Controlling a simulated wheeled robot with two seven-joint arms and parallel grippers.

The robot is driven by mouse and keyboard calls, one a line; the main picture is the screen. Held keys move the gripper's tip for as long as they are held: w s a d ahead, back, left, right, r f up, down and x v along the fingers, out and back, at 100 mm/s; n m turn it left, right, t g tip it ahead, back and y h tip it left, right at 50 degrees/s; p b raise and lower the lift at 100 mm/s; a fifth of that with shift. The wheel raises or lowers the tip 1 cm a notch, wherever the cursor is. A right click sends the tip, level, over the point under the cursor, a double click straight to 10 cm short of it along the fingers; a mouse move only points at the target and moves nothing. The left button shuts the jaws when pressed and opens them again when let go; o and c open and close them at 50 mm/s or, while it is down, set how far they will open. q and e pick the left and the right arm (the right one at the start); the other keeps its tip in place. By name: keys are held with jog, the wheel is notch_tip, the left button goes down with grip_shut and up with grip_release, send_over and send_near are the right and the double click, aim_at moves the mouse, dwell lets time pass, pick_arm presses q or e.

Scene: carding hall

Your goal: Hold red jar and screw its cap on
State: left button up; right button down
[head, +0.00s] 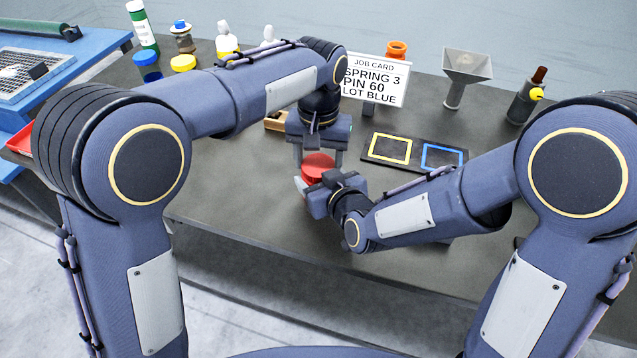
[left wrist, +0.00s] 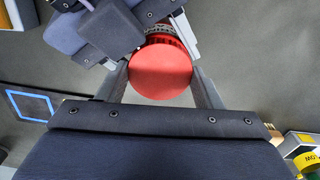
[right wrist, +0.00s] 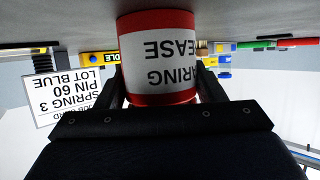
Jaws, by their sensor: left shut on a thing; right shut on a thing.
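The red jar (right wrist: 158,60) shows inverted in the right wrist view, with a white label between red bands. My right gripper (head: 316,192) is shut on its body from the side. The round red cap (head: 318,161) is at the top of the jar, and its flat top faces the left wrist view (left wrist: 160,72). My left gripper (head: 318,168) points down from above, its two fingers shut on the cap's sides. Whether the cap is seated straight on the jar is hidden by the grippers.
A job card sign (head: 375,80) stands behind the grippers. A dark board with yellow and blue squares (head: 414,152) lies to the right. A funnel (head: 466,68) and an oil can (head: 526,98) stand at the back right. Several bottles stand back left. The front left tabletop is clear.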

pick_arm(q)
jog(key=o, duration=1.1)
jog(key=shift+c, duration=0.2)
jog(key=shift+s+d, duration=0.1)
jog(key=shift+r, duration=0.1)
jog(key=shift+r, duration=2.2)
jog(key=shift+c, duration=0.3)
